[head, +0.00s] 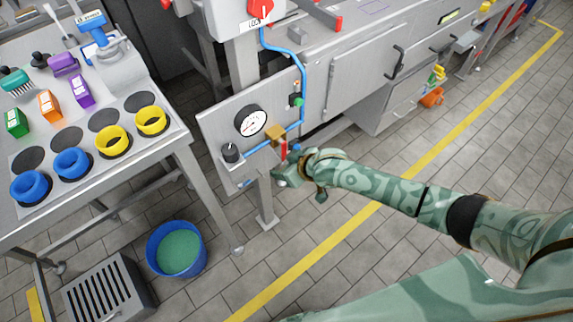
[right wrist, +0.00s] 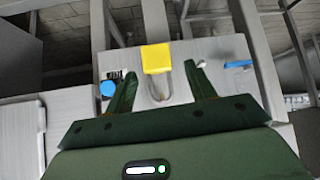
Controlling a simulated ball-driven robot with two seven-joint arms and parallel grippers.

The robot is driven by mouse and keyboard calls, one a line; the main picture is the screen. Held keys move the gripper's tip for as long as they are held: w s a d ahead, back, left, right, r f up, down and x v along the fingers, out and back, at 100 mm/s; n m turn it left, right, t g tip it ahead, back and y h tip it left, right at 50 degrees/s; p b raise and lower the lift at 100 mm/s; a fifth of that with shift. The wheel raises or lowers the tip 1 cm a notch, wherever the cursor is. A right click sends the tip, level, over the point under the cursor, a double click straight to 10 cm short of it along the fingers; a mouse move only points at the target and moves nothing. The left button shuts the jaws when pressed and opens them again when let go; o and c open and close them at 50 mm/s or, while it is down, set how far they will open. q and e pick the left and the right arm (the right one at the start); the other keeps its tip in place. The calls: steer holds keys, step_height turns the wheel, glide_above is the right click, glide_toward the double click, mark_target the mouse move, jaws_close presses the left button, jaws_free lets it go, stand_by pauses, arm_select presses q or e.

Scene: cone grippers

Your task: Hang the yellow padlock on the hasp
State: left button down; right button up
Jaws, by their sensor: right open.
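The yellow padlock (right wrist: 156,58) shows in the right wrist view, its body at and just past the fingertips. Its pale shackle (right wrist: 160,88) points toward my palm, between the fingers. My right gripper (right wrist: 161,75) is open, with a finger on each side of the padlock and gaps visible. In the head view, a small yellow-brown block (head: 275,132), which looks like the padlock, sits at the panel's right edge, just beyond my right gripper (head: 286,166). I cannot make out the hasp or whether the shackle is through it. My left gripper is not in view.
The grey panel (head: 222,127) carries a gauge (head: 250,121), a black knob (head: 230,152) and a blue pipe (head: 303,85). A table (head: 180,130) with cups and coloured boxes stands left. A blue bucket (head: 176,250) is on the floor.

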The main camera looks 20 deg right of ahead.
arm_select(q)
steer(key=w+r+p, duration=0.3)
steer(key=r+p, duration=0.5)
steer(key=p, duration=0.1)
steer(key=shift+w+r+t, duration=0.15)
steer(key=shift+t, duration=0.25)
arm_select(e)
steer(key=v, duration=1.6)
steer(key=shift+s+r, duration=0.1)
steer(key=shift+s, duration=0.05)
